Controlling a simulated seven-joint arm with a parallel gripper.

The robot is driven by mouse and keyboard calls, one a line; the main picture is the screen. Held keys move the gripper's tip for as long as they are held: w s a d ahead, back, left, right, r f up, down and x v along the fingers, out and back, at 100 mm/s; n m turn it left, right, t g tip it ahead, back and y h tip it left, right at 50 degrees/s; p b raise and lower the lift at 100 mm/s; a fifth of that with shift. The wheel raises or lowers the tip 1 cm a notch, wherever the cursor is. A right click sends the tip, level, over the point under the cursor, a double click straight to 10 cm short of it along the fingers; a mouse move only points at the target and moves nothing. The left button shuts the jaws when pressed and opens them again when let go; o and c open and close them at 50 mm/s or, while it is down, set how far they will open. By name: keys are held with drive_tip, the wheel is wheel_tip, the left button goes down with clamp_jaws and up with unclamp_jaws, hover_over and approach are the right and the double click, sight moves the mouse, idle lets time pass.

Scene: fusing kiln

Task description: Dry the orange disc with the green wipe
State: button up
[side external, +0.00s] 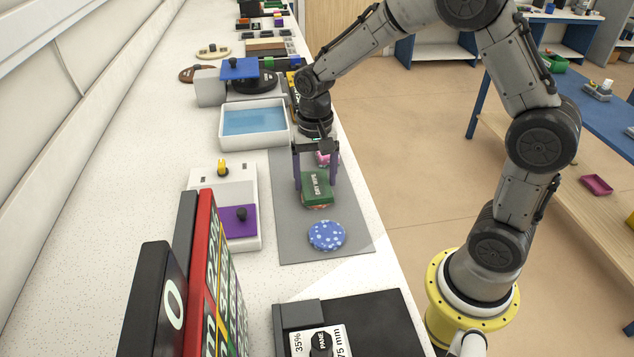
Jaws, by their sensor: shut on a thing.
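My gripper (315,180) points down over the grey mat (357,253), with its two fingers on either side of the green wipe (316,188). It is shut on the wipe, a green block with white lettering. A thin orange-red edge, which looks like the orange disc (318,207), shows just under the wipe's near side. The rest of that disc is hidden by the wipe. I cannot tell whether the wipe touches it.
A blue spotted disc (327,235) lies nearer on the mat, and a pink spotted piece (326,158) lies behind the gripper. A white tray of blue liquid (227,139) and a white unit with a purple plate (200,192) stand left. Dark and red panels (206,245) rise in front.

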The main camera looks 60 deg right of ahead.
sight(318, 194)
drive_tip(key=shift+w+d, duration=0.15)
drive_tip(key=shift+s+a, duration=1.5)
drive_tip(key=shift+w+d, duration=1.5)
idle(3.6)
drive_tip(key=shift+r, duration=3.55)
